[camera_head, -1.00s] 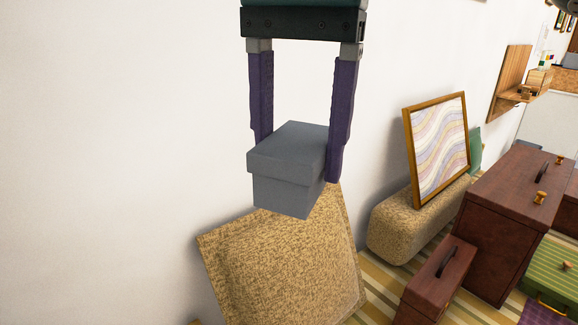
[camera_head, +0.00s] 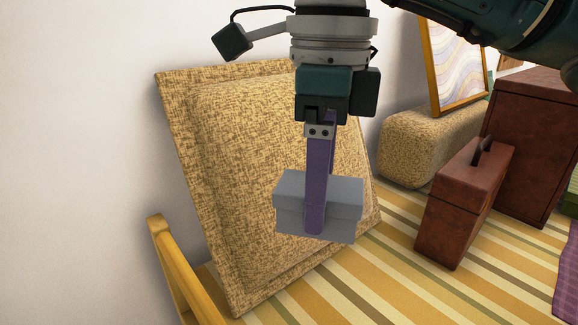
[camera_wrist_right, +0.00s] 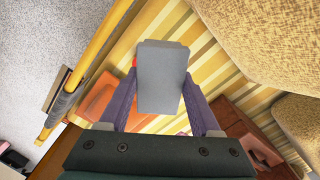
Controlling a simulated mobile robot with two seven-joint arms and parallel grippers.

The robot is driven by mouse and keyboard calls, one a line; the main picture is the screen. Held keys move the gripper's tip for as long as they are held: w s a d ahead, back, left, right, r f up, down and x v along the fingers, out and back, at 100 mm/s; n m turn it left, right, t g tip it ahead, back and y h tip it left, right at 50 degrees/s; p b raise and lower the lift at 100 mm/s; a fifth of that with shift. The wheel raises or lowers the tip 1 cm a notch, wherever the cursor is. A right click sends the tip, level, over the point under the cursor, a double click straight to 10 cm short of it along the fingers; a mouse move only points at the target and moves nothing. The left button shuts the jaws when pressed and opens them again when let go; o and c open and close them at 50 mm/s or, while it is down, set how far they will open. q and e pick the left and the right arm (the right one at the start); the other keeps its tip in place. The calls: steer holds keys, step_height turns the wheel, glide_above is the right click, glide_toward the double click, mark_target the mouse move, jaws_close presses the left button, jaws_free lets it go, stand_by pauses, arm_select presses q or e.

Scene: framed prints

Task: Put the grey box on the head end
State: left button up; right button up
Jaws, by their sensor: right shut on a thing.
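The grey box (camera_head: 346,208), with a wider lid, hangs upright in my right gripper (camera_head: 316,222). One purple finger lies across its near side in the head view; the other is hidden behind it. In the wrist view the box (camera_wrist_right: 162,75) sits between both purple fingers. It is in front of the tan woven cushion (camera_head: 240,130), above a yellow, cream and brown striped surface (camera_head: 345,270). A gap below the box cannot be measured. A wooden end rail (camera_head: 178,262) stands at the left end of that surface. My left gripper is out of view.
The cushion leans on the white wall (camera_head: 80,120). A tan bolster (camera_head: 430,140), a framed wavy print (camera_head: 455,55) and a small brown case (camera_head: 462,205) beside a larger one (camera_head: 530,130) stand to the right. Striped surface in front of the cushion is clear.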

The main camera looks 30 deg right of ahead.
steer(key=f+m+b, duration=0.1)
steer(key=f+b, duration=0.3)
steer(key=f, duration=0.3)
steer(key=f+m+b, duration=0.1)
steer(key=f+b, duration=0.3)
steer(key=f, duration=0.4)
steer(key=f+m+b, duration=0.1)
steer(key=f+b, duration=0.3)
steer(key=f, duration=0.4)
steer(key=shift+s+d, duration=0.1)
steer(key=shift+d, duration=0.3)
arm_select(q)
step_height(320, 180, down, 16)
steer(key=b, duration=0.2)
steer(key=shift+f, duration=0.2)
arm_select(e)
steer(key=shift+f, duration=2.05)
steer(key=shift+f, duration=0.15)
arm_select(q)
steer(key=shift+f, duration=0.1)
arm_select(e)
steer(key=o, duration=1.5)
steer(key=shift+c, duration=0.2)
arm_select(q)
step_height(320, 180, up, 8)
steer(key=p, duration=0.7)
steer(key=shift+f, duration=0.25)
arm_select(e)
step_height(320, 180, up, 12)
